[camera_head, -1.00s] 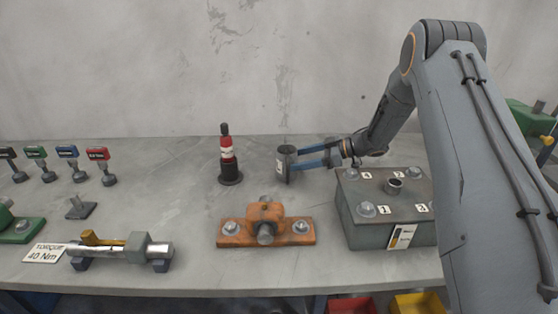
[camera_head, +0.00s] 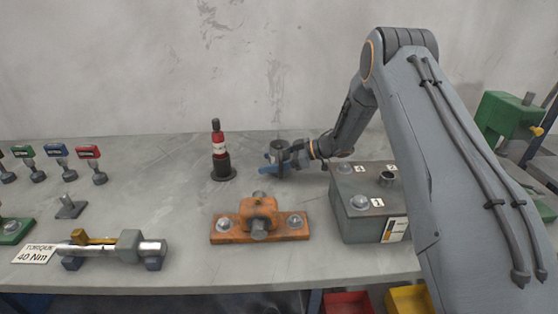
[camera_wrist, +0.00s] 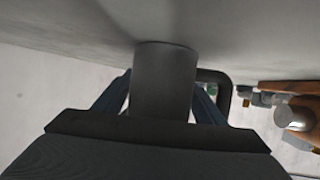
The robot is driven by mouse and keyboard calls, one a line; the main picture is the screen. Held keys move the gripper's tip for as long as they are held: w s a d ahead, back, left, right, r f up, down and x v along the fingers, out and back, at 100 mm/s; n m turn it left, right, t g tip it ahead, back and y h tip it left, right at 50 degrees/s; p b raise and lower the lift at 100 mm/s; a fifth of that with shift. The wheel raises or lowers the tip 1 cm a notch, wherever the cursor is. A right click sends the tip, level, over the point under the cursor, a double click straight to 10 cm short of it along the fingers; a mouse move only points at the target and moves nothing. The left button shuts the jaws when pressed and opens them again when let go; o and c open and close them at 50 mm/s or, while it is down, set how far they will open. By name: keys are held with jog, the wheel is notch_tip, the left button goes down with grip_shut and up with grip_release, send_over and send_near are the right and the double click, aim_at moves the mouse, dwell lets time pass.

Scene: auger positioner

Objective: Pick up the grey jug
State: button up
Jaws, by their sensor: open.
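The grey jug (camera_head: 280,146) stands upright on the bench, to the right of a red and black bottle. In the wrist view the jug (camera_wrist: 163,80) is a dark grey cylinder at the middle of the picture, with its handle (camera_wrist: 223,85) on the right. My gripper (camera_head: 274,161) reaches in from the right at jug height. Its blue fingers are open, one on each side of the jug. They partly hide the jug in the head view. In the wrist view I cannot tell whether either finger touches it.
The red and black bottle (camera_head: 219,150) stands close on the left. An orange bracket (camera_head: 259,219) is in front. A grey box with bolts (camera_head: 365,205) lies under and in front of my arm. A torque bar (camera_head: 115,248) and several coloured-handled tools are at left.

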aim_at(279, 149)
jog(key=c, duration=1.1)
jog(key=shift+r, duration=0.2)
notch_tip(279, 149, up, 10)
jog(key=b, duration=0.3)
jog(key=shift+f, duration=0.15)
